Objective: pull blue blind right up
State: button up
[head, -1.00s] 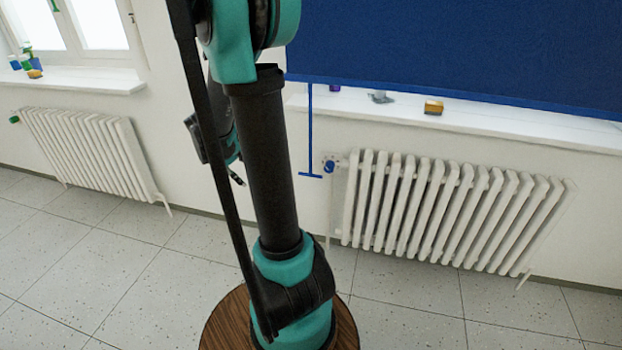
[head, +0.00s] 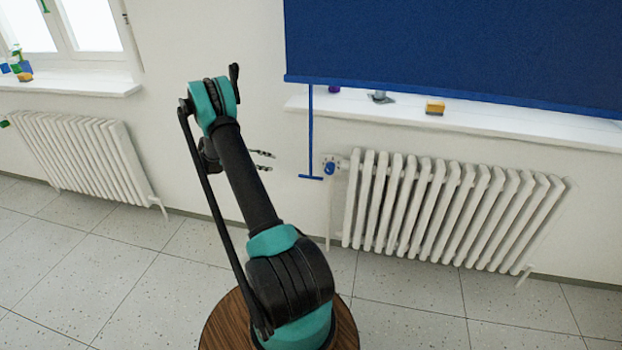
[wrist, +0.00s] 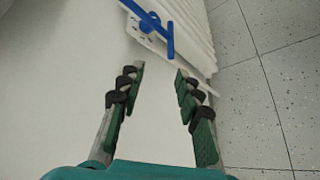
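The blue blind (head: 450,50) hangs over the right window, its lower edge a little above the sill. A thin blue pull rod (head: 311,130) hangs from its left lower edge and ends in a short crossbar (head: 311,177). My gripper (head: 268,161) is left of the rod in the head view, pointing toward it with a gap between. In the wrist view my gripper (wrist: 160,68) is open and empty. The blue rod and crossbar (wrist: 170,40) show ahead, just beyond the fingertips.
A white radiator (head: 445,210) with a blue valve knob (head: 330,168) stands close right of the crossbar. Small items, including a yellow block (head: 435,107), stand on the sill (head: 520,125). Another radiator (head: 85,155) is at left. The floor between is clear.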

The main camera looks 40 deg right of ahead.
aim_at(311, 177)
notch_tip(311, 177, down, 7)
jog(key=d+m+g+h, duration=0.1)
jog(key=d+g, duration=0.1)
jog(key=g, duration=0.1)
jog(key=x, duration=1.7)
jog(key=shift+w+d+r, duration=0.15)
jog(key=shift+d, duration=0.1)
grip_shut()
